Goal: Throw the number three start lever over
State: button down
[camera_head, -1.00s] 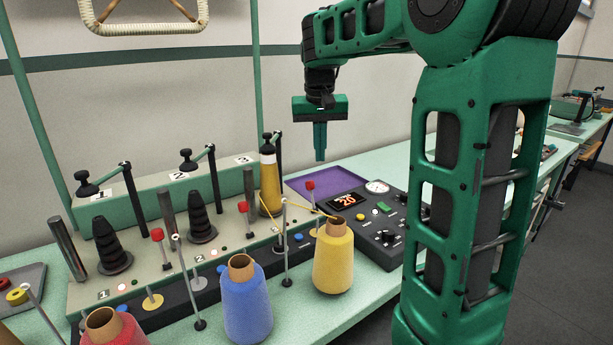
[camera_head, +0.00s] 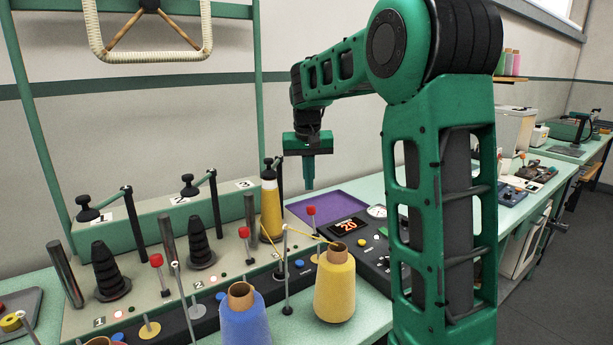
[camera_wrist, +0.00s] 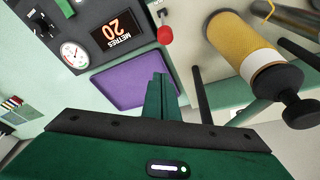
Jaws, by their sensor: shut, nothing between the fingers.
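The number three start lever (camera_head: 311,211) has a red knob on a thin stem, at the right end of the cream machine bed, beside the yellow-wound bobbin (camera_head: 271,208). Its red knob also shows in the wrist view (camera_wrist: 165,34), near the top. My gripper (camera_head: 308,187) points down, fingers shut and empty. In the head view its tips appear just above the knob, with the purple tray behind; in the wrist view the fingers (camera_wrist: 160,90) are apart from the knob. The exact height gap is hard to judge.
Red levers one (camera_head: 156,261) and two (camera_head: 244,233) stand left. A yellow cone (camera_head: 335,287) and blue cone (camera_head: 243,318) stand in front. A control panel (camera_head: 368,243) reading 20 lies right. The purple tray (camera_head: 330,202) looks empty. Black posts rise behind the bobbin.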

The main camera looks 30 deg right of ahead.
jog(key=shift+s+a+f, duration=0.2)
jog(key=shift+s+f, duration=0.2)
jog(key=shift+f, duration=0.4)
jog(key=shift+s+a+f, duration=0.2)
jog(key=shift+s+f, duration=0.2)
jog(key=shift+f, duration=0.35)
jog(key=shift+s+a+f, duration=0.2)
jog(key=shift+s+f, duration=0.2)
jog(key=shift+f, duration=0.4)
